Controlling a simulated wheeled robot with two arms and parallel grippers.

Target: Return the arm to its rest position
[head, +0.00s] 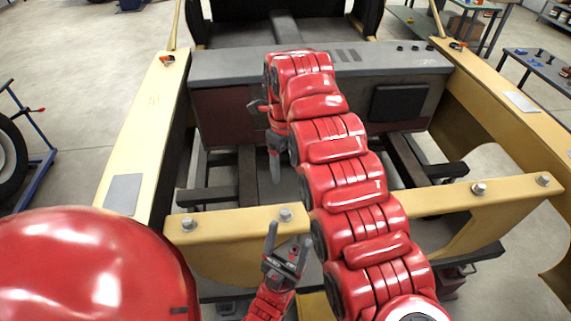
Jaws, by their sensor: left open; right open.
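My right arm (345,185) is red and segmented. It reaches from the lower right up over the yellow crossbar and bends down at its far end. My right gripper (274,166) hangs there, pointing down in front of the grey panel. I see it nearly edge-on; it is open, with nothing visible in it. My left gripper (289,240) is low in the middle, just left of the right arm. Its two grey fingers point up and stand apart, empty, near the yellow crossbar (240,222). Most of the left arm behind it is out of view.
A bare vehicle shell surrounds both grippers, with yellow side rails on the left (148,130) and right (505,95). A grey dashboard panel (215,66) spans the back. Dark frame bars (222,196) lie below. A wheel (10,155) stands at left, a workbench (545,70) at right.

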